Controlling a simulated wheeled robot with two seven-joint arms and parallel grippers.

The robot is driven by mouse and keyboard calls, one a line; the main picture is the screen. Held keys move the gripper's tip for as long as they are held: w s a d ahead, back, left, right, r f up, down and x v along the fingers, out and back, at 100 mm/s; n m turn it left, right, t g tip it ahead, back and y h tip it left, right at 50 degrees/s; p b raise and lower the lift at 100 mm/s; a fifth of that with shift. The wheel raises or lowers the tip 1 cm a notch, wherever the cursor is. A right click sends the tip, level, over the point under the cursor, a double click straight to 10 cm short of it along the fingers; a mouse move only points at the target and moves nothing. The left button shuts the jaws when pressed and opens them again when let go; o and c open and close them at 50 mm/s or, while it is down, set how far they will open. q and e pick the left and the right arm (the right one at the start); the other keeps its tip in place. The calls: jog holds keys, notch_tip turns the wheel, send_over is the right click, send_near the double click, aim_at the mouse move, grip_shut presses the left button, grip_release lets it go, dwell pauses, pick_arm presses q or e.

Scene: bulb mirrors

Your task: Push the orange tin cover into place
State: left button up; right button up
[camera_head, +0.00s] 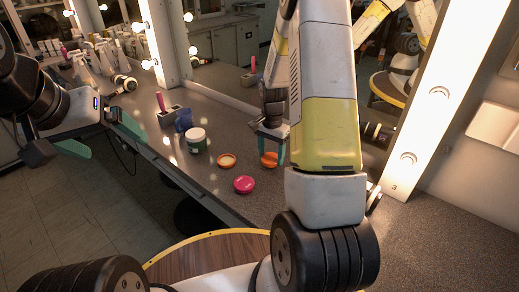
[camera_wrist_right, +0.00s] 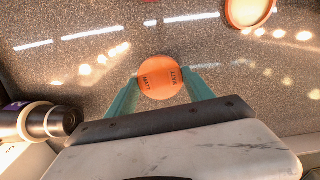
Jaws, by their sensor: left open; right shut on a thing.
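The orange tin cover (camera_head: 268,160) is held between the fingertips of my right gripper (camera_head: 268,150), above or at the counter; I cannot tell which. In the right wrist view the round cover (camera_wrist_right: 160,78) shows dark lettering between the two green fingers. The open orange tin (camera_head: 227,160) sits on the counter just left of the cover. Part of this tin (camera_wrist_right: 248,12) shows at the top right of the right wrist view, apart from the cover. My left gripper (camera_head: 103,140) is open and empty, near the counter's front edge at the left.
A pink round tin (camera_head: 243,185) lies in front of the orange tin. A green jar (camera_head: 196,141), a blue item (camera_head: 183,119) and a holder with a pink-handled tool (camera_head: 168,115) stand left of it. A lit mirror stands behind. A dark cylinder (camera_wrist_right: 50,120) lies near my right gripper.

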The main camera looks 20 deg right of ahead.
aim_at(271, 158)
jog(key=shift+r, duration=2.1)
jog(key=o, duration=0.8)
jog(key=c, duration=0.8)
